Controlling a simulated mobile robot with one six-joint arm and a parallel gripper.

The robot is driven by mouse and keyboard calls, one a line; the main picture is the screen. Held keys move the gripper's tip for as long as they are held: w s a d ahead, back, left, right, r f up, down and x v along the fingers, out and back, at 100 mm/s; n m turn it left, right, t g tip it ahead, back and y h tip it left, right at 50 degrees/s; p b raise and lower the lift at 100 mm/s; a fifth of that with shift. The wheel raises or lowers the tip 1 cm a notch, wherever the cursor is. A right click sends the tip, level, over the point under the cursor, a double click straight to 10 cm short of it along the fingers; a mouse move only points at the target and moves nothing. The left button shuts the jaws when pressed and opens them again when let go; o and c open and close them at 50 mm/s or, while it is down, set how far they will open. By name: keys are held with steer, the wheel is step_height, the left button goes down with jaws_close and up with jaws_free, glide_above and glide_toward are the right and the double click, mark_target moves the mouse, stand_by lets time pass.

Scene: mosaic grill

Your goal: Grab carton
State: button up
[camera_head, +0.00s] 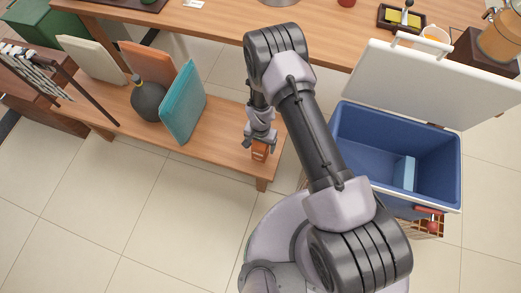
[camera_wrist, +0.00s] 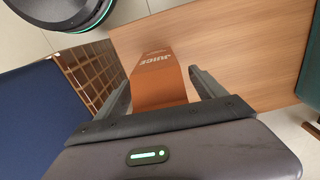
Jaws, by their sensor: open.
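An orange-brown carton (camera_wrist: 157,80) labelled "JUICE" stands near the end of the low wooden shelf. In the head view the carton (camera_head: 260,151) shows just below my gripper (camera_head: 261,141). In the wrist view my gripper (camera_wrist: 160,92) is open, with one finger on each side of the carton. The lower part of the carton in that view is hidden behind the gripper body. I cannot tell whether either finger touches it.
The low shelf (camera_head: 222,128) also holds a dark round vase (camera_head: 148,102), a teal board (camera_head: 184,103), an orange board (camera_head: 150,63) and a cream board (camera_head: 92,58). An open blue cooler (camera_head: 372,142) stands at right. A long wooden counter (camera_head: 205,24) runs behind.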

step_height(320, 180, down, 2)
steer(key=shift+r, duration=0.2)
jaws_close()
